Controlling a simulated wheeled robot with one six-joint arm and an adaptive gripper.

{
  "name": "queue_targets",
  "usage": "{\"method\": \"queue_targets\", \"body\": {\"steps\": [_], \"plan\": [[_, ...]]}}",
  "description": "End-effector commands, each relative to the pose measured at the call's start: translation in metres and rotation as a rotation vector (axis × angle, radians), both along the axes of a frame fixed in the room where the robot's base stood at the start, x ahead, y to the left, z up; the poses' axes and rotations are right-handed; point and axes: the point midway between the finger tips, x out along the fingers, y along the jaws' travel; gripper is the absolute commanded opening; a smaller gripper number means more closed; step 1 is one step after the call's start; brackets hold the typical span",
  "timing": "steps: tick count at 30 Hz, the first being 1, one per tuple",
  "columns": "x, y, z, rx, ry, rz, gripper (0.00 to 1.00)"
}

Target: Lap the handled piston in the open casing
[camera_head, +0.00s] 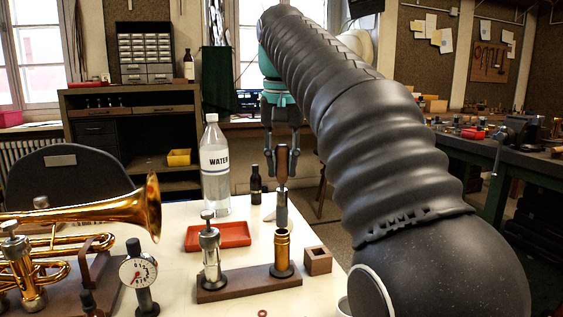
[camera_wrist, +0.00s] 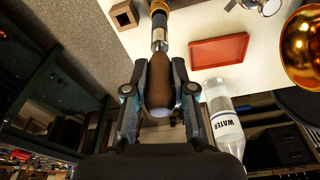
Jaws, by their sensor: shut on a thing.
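My gripper (camera_head: 282,153) points down and is shut on the brown wooden handle (camera_head: 283,161) of the handled piston. The piston's silver-grey body (camera_head: 282,211) hangs upright below the handle, in line with the open brass casing (camera_head: 282,255). Its lower end meets the casing's mouth; I cannot tell how far inside it is. In the wrist view the handle (camera_wrist: 160,85) lies between both fingers, with the grey piston body (camera_wrist: 158,40) beyond it. The casing stands on a dark wooden block (camera_head: 246,287), beside a silver capped valve (camera_head: 210,256).
A red tray (camera_head: 222,236), a water bottle (camera_head: 214,170) and a small dark bottle (camera_head: 256,186) stand behind the casing. A small wooden box (camera_head: 318,261) is close on its right. A dial gauge (camera_head: 139,272) and a brass trumpet (camera_head: 90,225) are on the left.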

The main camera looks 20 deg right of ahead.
Motion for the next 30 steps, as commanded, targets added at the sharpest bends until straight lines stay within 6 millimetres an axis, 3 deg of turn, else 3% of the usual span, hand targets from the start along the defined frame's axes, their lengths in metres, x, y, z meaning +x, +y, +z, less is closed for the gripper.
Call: {"method": "queue_targets", "body": {"steps": [30], "plan": [[0.0,0.0,-0.016,0.0,-0.001,0.0,0.0]]}}
